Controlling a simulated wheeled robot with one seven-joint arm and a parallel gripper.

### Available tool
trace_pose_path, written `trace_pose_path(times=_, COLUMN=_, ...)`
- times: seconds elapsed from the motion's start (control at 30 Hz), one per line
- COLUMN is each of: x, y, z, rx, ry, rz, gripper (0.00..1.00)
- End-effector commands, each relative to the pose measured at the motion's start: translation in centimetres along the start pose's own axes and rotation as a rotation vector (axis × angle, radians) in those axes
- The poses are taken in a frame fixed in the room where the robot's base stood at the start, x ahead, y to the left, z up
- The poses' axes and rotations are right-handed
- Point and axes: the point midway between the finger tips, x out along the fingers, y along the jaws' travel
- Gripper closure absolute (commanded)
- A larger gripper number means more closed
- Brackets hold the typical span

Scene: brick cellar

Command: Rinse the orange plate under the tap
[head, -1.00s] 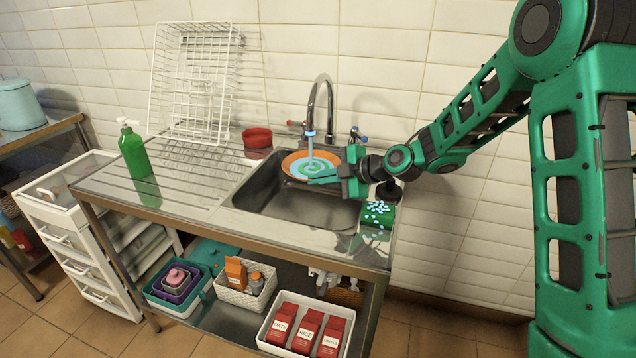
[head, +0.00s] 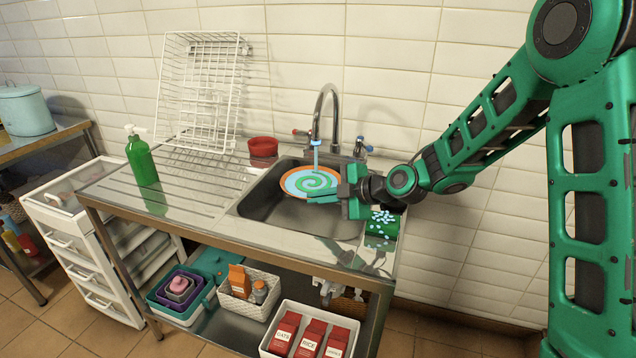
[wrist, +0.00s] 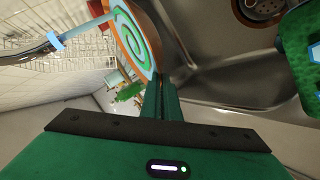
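The orange plate (head: 283,190) has a light-blue face with a green spiral and is held tilted above the sink basin (head: 290,213). Blue water runs from the curved tap (head: 335,110) and meets the plate's far part, right of its middle. My gripper (head: 328,198) is shut on the plate's right edge. In the wrist view, the fingers (wrist: 160,95) come together at the rim of the plate (wrist: 130,35), and the tap and stream show at upper left. The fingers hide a small part of the rim.
A red bowl (head: 263,148) stands behind the basin's left corner. A white wire rack (head: 200,95) leans on the wall, and a green soap bottle (head: 141,160) stands on the drainboard. A green block with pale-blue specks (head: 382,225) sits right of the basin. The drainboard's middle is clear.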

Motion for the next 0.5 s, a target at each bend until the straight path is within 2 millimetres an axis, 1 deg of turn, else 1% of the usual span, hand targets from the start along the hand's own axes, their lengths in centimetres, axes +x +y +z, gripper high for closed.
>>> trace_pose_path(times=0.5, x=-1.2, y=-3.0, z=-3.8, rx=-0.002, ry=0.001, rz=0.003, gripper=1.0)
